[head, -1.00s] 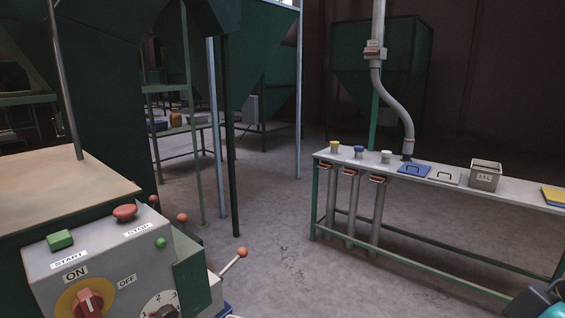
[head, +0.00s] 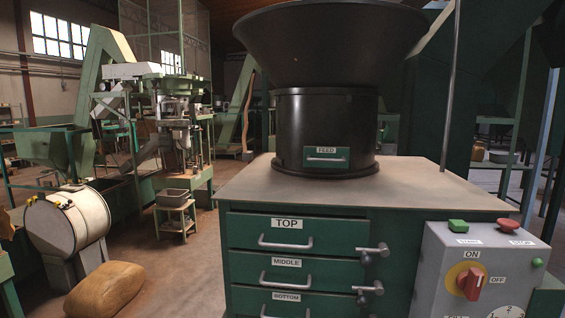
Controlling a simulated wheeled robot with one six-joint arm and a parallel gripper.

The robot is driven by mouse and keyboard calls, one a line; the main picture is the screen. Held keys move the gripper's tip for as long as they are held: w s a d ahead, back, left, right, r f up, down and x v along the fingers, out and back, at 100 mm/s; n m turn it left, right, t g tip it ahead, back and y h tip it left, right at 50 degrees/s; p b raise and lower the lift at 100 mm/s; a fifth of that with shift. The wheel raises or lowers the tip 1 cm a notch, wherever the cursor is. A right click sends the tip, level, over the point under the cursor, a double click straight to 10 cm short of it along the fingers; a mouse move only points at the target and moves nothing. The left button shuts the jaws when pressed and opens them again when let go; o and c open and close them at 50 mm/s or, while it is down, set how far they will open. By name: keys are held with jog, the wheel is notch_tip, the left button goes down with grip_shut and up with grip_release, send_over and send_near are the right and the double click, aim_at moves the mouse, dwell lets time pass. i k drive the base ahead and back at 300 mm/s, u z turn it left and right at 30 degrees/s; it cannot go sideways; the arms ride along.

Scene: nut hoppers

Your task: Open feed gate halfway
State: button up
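The feed gate (head: 326,158) is a small green plate with a silver bar handle, labelled FEED. It sits low on the front of a black drum (head: 300,115) under a wide black hopper (head: 322,40). The plate lies against the drum's front; how far it stands open I cannot tell. The drum stands on the wooden top (head: 262,192) of a green cabinet. My gripper is not in view.
The cabinet has drawers labelled TOP (head: 285,224), MIDDLE (head: 288,264) and BOTTOM (head: 284,297), with latches at their right. A grey control box (head: 435,262) stands at the right. A sack (head: 105,290) lies at the lower left. Some floor is free left of the cabinet.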

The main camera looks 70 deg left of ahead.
aim_at(326, 154)
jog(key=k, duration=0.45)
jog(key=u, duration=0.75)
jog(key=i, duration=0.85)
jog(key=u, duration=1.2)
jog(key=i, duration=0.25)
jog(key=u, duration=0.2)
